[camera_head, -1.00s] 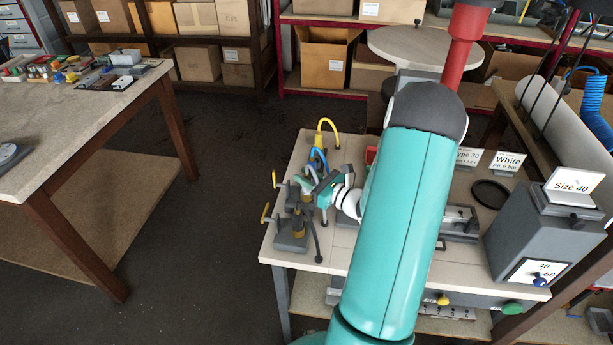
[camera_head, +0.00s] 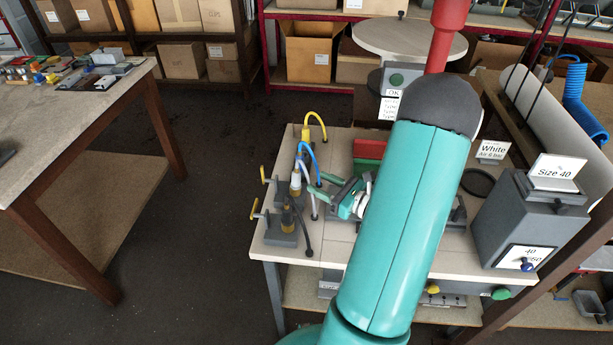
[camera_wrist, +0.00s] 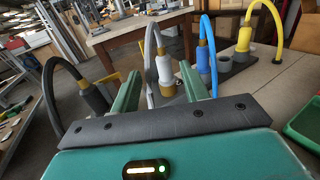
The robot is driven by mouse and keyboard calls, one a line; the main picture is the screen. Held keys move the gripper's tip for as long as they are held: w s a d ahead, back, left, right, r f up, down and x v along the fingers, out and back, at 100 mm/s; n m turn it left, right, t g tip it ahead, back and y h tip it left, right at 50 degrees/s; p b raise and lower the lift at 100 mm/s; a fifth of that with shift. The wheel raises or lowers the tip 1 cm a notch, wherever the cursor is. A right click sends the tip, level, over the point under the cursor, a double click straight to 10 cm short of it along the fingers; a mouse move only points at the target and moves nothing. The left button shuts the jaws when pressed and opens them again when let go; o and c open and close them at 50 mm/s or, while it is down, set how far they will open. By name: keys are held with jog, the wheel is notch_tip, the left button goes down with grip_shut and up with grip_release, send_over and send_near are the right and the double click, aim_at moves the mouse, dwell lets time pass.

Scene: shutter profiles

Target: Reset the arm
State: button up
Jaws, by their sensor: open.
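My gripper (camera_head: 318,190) is over the left part of the workbench (camera_head: 345,140), partly hidden behind my teal arm in the head view. In the wrist view my gripper (camera_wrist: 158,90) shows its two green fingers spread apart, with nothing held between them. Beyond the fingers stand a white connector with a grey hose (camera_wrist: 165,72), a blue-hosed connector (camera_wrist: 205,55) and a yellow-hosed connector (camera_wrist: 244,38). A black-hosed connector (camera_wrist: 92,95) stands to the left. In the head view the yellow hose (camera_head: 317,120) and blue hose (camera_head: 308,150) arch beside my gripper.
A grey box with a "Size 40" sign (camera_head: 553,172) stands on the bench's right. A round-topped stand (camera_head: 408,42) is at the back. Another table (camera_head: 60,130) is at left, with open floor (camera_head: 205,200) between.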

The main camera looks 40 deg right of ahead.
jog(key=shift+s+d, duration=0.2)
jog(key=shift+s, duration=1)
